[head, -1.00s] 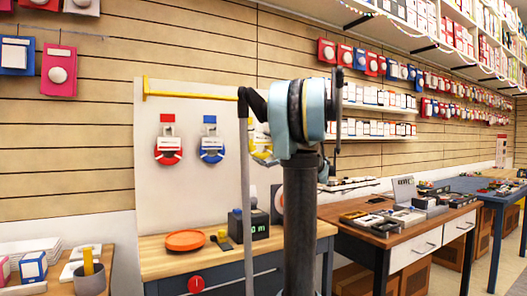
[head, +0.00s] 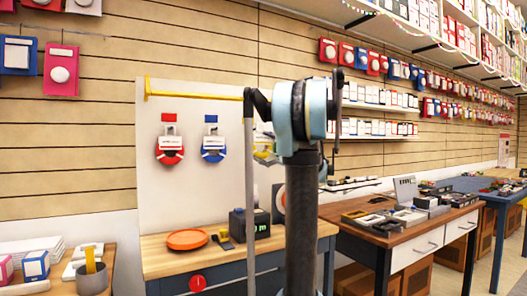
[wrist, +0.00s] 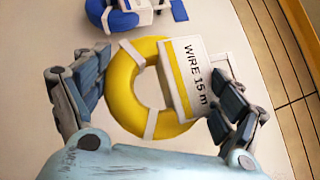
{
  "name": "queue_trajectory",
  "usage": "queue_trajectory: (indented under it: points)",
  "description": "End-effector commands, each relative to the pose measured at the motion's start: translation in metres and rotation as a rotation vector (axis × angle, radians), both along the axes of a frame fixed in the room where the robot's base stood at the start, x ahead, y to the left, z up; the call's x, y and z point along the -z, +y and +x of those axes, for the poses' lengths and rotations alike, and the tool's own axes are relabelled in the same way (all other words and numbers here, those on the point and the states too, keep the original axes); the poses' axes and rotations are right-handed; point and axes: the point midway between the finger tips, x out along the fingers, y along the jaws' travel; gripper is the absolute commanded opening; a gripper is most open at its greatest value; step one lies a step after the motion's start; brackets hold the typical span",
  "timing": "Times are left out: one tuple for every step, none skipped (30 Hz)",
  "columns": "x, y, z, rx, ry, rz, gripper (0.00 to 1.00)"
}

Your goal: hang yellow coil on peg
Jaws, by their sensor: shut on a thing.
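The yellow coil (wrist: 124,85) fills the middle of the wrist view, with a white label reading "WIRE 15 m" (wrist: 188,78) and a white loop-shaped tab (wrist: 224,62) at its right. My gripper (wrist: 162,88) has one finger on each side of the coil and is shut on it. In the head view only a small part of the yellow coil (head: 263,156) shows left of my arm, in front of the pale board (head: 190,215). A red coil (head: 170,156) and a blue coil (head: 213,155) hang there under matching markers. I cannot see the peg for yellow; my arm covers that area.
A yellow bar (head: 190,95) runs along the board's top. Below stands a wooden bench (head: 160,262) with an orange dish (head: 187,239) and a dark digital-display box (head: 249,222). In the wrist view the blue coil (wrist: 98,12) is close above the yellow one.

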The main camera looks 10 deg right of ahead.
Motion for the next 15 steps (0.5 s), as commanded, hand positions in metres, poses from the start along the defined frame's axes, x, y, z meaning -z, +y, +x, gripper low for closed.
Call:
queue_trajectory:
  points:
    - [0.0,0.001,0.003,-0.001,0.0,0.0,0.53]
    - [0.0,0.001,0.004,-0.001,0.0,0.0,0.53]
    - [0.0,0.002,0.006,-0.001,0.0,0.001,0.53]
    - [0.0,0.003,0.007,-0.001,0.0,0.001,0.53]
    - [0.001,0.003,0.009,-0.001,0.0,0.001,0.53]
    - [0.001,0.004,0.011,-0.001,0.0,0.001,0.53]
    - [0.001,0.004,0.012,-0.001,0.0,0.001,0.53]
    - [0.001,0.004,0.013,0.0,0.001,0.0,0.53]
    - [0.001,0.005,0.015,0.0,0.001,0.0,0.53]
    - [0.001,0.005,0.016,0.0,0.001,0.0,0.53]
    - [0.002,0.006,0.018,-0.001,0.0,0.001,0.53]
    - [0.002,0.007,0.019,-0.001,0.0,0.001,0.53]
    - [0.002,0.007,0.021,-0.001,0.0,0.001,0.53]
    - [0.002,0.007,0.022,-0.001,0.0,0.001,0.53]
    - [0.002,0.008,0.024,-0.001,0.0,0.001,0.53]
